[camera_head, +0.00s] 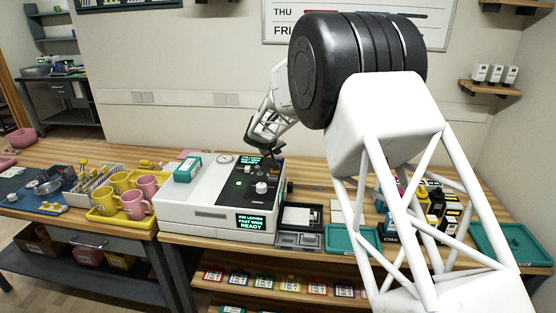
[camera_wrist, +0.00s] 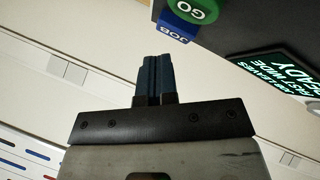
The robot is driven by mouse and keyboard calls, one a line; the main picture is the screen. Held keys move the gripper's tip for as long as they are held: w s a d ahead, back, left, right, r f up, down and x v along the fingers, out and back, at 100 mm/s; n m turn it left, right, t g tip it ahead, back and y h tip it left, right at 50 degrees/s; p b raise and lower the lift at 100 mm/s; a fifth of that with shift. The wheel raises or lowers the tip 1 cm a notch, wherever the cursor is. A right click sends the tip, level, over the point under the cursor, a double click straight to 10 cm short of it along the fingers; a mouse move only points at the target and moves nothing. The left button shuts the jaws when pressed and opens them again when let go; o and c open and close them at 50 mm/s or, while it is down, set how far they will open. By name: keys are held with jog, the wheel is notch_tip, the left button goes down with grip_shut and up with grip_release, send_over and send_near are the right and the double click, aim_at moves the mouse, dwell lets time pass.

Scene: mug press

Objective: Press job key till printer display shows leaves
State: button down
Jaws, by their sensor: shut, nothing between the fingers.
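The printer (camera_head: 190,212) is a white machine with a black top panel. Its front display (camera_head: 250,222) has green text with a line reading LEAVES, then FAST WIDE and READY. The display also shows, tilted, in the wrist view (camera_wrist: 288,85), with LEAVES, FAST WIDE and READY legible. The blue job key (camera_wrist: 177,30), marked JOB, sits beside a round green GO key (camera_wrist: 196,9) in the wrist view. My gripper (camera_wrist: 153,58) is shut and empty, its fingertips apart from the job key in the picture. In the head view my gripper (camera_head: 265,145) is over the panel's back part.
A yellow tray (camera_head: 107,217) with pink and yellow mugs stands left of the printer. A teal box (camera_head: 187,169) and a round dial (camera_head: 225,159) are on the printer's top. Ink cartridges (camera_head: 436,203) and a teal tray (camera_head: 512,243) are at the right, partly behind my arm.

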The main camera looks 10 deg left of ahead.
aim_at(277, 159)
jog(key=shift+r, duration=2.5)
jog(key=shift+s+d+r, duration=0.1)
jog(key=shift+d, duration=0.05)
jog(key=s+d+r+m+g, duration=0.1)
jog(key=s+d+r, duration=0.4)
jog(key=s+d, duration=0.35)
jog(key=s+d+r+m+g, duration=0.15)
jog(key=s+d+r, duration=0.25)
jog(key=s+d, duration=0.5)
jog(key=s+d+r+m+g, duration=0.1)
jog(key=s+d+r, duration=0.5)
jog(key=s, duration=0.5)
jog(key=s+d+f+g+y, duration=0.1)
jog(key=s+d+f, duration=0.1)
jog(key=s, duration=1)
jog(key=s+d+f+m, duration=0.1)
jog(key=s+d, duration=0.3)
jog(key=s, duration=0.9)
jog(key=s+d+f+m+g+y, duration=0.1)
jog(key=s+d+f, duration=0.2)
jog(key=s, duration=1)
jog(key=shift+d+f+g+y, duration=0.3)
jog(key=shift+d+f+g, duration=0.05)
